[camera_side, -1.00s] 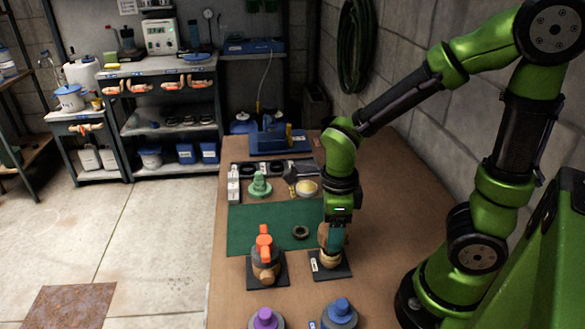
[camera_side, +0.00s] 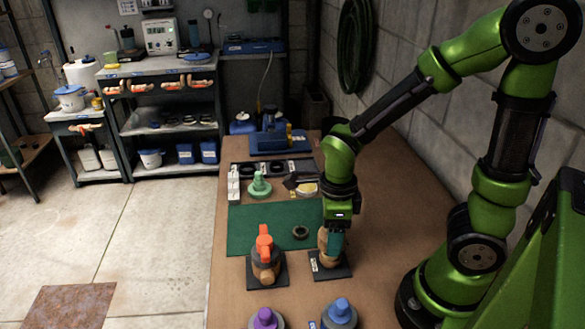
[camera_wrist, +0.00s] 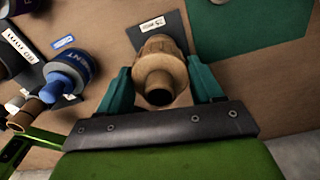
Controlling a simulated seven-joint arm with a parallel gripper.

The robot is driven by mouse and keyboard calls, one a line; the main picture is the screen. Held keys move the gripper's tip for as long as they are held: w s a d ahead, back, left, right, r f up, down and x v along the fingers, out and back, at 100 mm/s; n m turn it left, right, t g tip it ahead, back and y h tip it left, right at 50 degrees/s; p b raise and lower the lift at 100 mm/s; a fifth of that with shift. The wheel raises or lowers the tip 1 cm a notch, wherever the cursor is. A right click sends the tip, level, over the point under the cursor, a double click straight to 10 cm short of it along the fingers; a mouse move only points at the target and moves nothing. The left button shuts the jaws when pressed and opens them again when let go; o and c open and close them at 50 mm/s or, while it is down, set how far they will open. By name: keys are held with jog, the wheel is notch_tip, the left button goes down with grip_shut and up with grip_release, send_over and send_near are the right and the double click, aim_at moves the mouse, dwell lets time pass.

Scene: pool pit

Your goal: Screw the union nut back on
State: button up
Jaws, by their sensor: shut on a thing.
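The tan union fitting (camera_side: 325,258) stands upright on a small dark labelled plate (camera_side: 338,271) near the front of the bench. In the wrist view its wider ribbed nut (camera_wrist: 161,47) surrounds a narrower pipe end (camera_wrist: 160,80) with a dark bore facing the camera. My gripper (camera_side: 334,240) points down over the fitting, with one teal finger on each side. It is shut on the union nut; the wrist view shows the fingers (camera_wrist: 160,72) flanking it. The thread under the nut is hidden, so I cannot tell how far it is engaged.
An orange-handled valve (camera_side: 265,255) stands on a plate to the left. Purple (camera_side: 265,319) and blue (camera_side: 340,312) capped pieces stand in front. A dark ring (camera_side: 300,231) lies on the green mat (camera_side: 258,222), which is otherwise mostly clear. A green fitting (camera_side: 259,185) stands behind it.

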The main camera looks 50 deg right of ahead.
jog(key=shift+f, duration=0.4)
jog(key=shift+f, duration=1.55)
dwell(2.5)
jog(key=o, duration=1.1)
jog(key=shift+o, duration=0.5)
jog(key=shift+r, duration=3)
jog(key=shift+c, duration=0.2)
